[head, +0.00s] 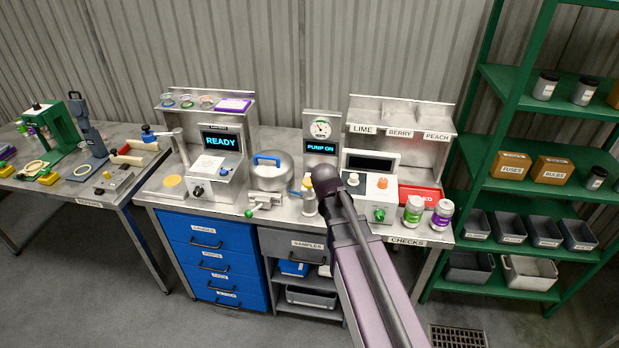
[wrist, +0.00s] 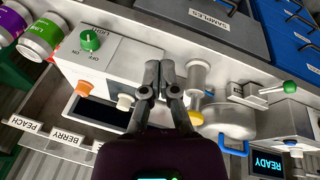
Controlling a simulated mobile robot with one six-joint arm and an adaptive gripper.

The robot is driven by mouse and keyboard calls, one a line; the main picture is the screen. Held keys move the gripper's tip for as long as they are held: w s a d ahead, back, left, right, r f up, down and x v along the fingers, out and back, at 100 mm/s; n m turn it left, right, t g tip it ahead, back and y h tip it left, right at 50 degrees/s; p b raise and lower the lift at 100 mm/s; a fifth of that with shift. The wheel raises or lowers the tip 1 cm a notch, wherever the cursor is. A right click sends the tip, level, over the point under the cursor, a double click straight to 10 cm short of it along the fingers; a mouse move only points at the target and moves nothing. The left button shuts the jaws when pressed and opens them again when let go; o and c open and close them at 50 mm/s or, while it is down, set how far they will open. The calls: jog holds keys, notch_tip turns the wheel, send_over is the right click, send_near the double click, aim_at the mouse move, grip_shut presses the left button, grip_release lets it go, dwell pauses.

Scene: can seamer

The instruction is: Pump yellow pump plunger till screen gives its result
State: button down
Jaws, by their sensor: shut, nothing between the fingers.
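The yellow pump plunger (head: 308,183) stands on top of a grey metal pump cylinder (head: 309,205) near the bench's front edge. In the upside-down wrist view, the yellow plunger (wrist: 195,118) is partly visible beside my gripper (wrist: 160,70), with the grey cylinder (wrist: 198,78) next to it. My gripper is shut and empty, apart from the plunger as far as I can tell. In the head view my arm's dark end hides the fingers, just right of the pump. The screen (head: 321,148) below a round gauge (head: 321,128) reads "PUMP ON".
A steel lidded pot (head: 270,170) stands left of the pump. A control box (head: 370,190) with orange, white and green knobs stands right. Two jars (head: 413,210) are further right. A left screen (head: 221,141) reads "READY". Blue drawers (head: 208,240) are below.

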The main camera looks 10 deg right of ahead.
aim_at(309, 182)
jog(key=w+a+r+t+h+p, duration=0.1)
jog(key=w+r, duration=0.3)
jog(key=w, duration=0.5)
jog(key=w+a+r+n+t+h+p, duration=0.1)
jog(key=w+a+r+t, duration=0.3)
jog(key=w, duration=0.6)
jog(key=shift+w+r+n+h+p, duration=0.3)
jog(key=shift+r+h+p, duration=0.15)
jog(key=shift+p, duration=0.35)
jog(key=shift+f, duration=0.25)
notch_tip(309, 182, down, 8)
jog(key=b, duration=0.8)
jog(key=shift+f+b, duration=0.2)
jog(key=shift+b, duration=0.2)
